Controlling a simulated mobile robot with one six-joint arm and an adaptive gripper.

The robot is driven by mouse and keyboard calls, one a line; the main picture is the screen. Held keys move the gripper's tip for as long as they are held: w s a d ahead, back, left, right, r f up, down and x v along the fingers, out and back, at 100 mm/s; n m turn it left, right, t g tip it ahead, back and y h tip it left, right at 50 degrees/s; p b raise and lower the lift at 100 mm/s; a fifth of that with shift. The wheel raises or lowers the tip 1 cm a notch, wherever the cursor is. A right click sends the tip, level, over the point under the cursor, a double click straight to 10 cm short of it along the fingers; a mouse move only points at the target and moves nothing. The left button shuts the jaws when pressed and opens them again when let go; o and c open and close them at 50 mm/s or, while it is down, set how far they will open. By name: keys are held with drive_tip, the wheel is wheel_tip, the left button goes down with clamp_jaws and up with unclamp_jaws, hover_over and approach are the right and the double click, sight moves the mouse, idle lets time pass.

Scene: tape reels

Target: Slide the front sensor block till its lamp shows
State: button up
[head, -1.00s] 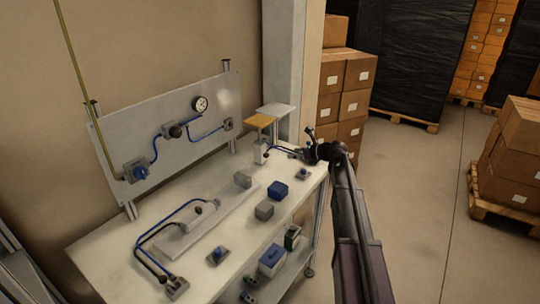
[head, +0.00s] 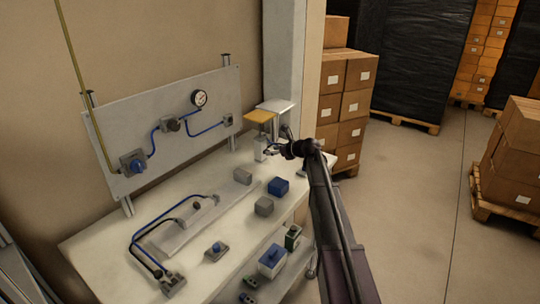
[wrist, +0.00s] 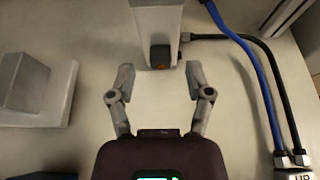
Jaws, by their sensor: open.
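My gripper (head: 274,147) is at the far right end of the workbench, close to a small pale upright unit (head: 260,150) under a yellow plate. In the wrist view my gripper (wrist: 160,78) is open, its fingers apart and empty. Just beyond the fingertips, a small dark block with an orange spot (wrist: 160,57) sits at the near end of a grey metal body (wrist: 157,18). I cannot tell whether the orange spot is a lit lamp. A cylinder with hoses (head: 190,226) lies on the bench. No sensor block can be made out clearly there.
A black cable (wrist: 222,38) and a blue hose (wrist: 262,75) run right of the fingers. A grey block (wrist: 35,88) stands left. The bench (head: 105,245) also carries a blue box (head: 278,187) and grey blocks (head: 264,206). A panel with a gauge (head: 200,98) stands behind.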

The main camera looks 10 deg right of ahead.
drive_tip(key=shift+x, duration=1.05)
clamp_jaws()
